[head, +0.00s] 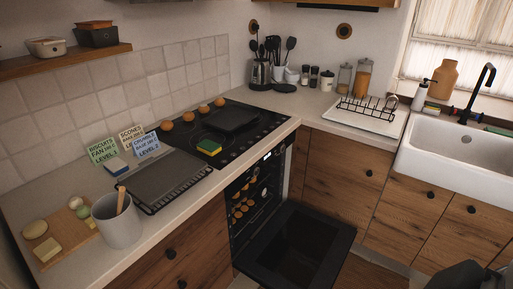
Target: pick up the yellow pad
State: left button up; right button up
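A small pad with a green top and yellow sides (209,147) lies flat at the front edge of the black hob (240,148), left of the dark square pan (232,118). It is the clearest match for the yellow pad, and nothing covers it. A smaller yellowish block (432,108) is at the sink's left rim, too small to make out well. Neither gripper's fingers show in the head view. Nothing is seen holding or touching the pad.
The oven door (300,245) hangs open below the hob. A dark ridged tray (168,180), several label cards (103,150) and a grey pot (118,222) stand left of the pad. Round brown buns (187,116) line the hob's back edge.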

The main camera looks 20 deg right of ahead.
aim_at(209, 147)
jog(key=i+l+u, duration=0.35)
jog(key=l, duration=0.3)
jog(key=i+l+u, duration=0.15)
jog(key=l, duration=0.25)
jog(key=i+l+u, duration=0.35)
jog(key=l, duration=0.45)
jog(key=i, duration=0.05)
